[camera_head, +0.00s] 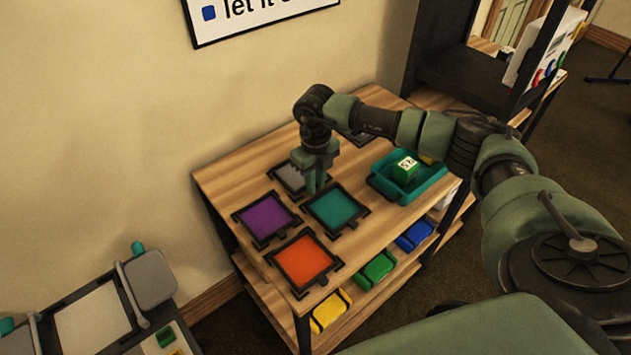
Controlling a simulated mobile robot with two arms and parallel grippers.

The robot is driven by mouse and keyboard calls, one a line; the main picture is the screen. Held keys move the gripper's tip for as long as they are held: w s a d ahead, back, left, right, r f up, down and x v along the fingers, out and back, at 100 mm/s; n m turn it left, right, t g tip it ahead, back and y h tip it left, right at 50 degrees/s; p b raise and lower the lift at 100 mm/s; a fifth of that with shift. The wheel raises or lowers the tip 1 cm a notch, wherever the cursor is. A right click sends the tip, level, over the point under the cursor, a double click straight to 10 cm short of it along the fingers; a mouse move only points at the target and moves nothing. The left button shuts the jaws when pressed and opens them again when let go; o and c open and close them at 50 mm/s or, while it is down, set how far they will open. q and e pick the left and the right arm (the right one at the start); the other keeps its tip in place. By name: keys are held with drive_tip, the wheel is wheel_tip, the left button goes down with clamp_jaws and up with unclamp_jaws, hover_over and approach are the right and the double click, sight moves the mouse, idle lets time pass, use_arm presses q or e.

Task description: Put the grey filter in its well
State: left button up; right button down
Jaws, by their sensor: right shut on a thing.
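The grey filter (287,176) is a flat square with a dark border at the back of the wooden table, behind the purple and teal squares. My right gripper (314,186) comes down from above at the filter's right side and is shut on it. The fingers hide part of that side. I cannot tell whether the filter rests in a well or is just above the table. A dark-framed square (360,136) further back is mostly hidden by my right arm. My left gripper is out of view.
Purple (266,218), teal (336,208) and orange (303,260) squares in dark frames lie close by. Yellow (330,311), green (374,270) and blue (414,235) bins sit on the lower shelf.

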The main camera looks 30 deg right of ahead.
drive_tip(key=shift+f, duration=0.3)
drive_tip(key=c, duration=1.3)
unclamp_jaws()
drive_tip(key=shift+o, duration=0.2)
wheel_tip(320, 180, up, 8)
drive_tip(key=shift+f+b, duration=0.1)
drive_tip(key=shift+b, duration=0.95)
drive_tip(key=shift+s, duration=0.1)
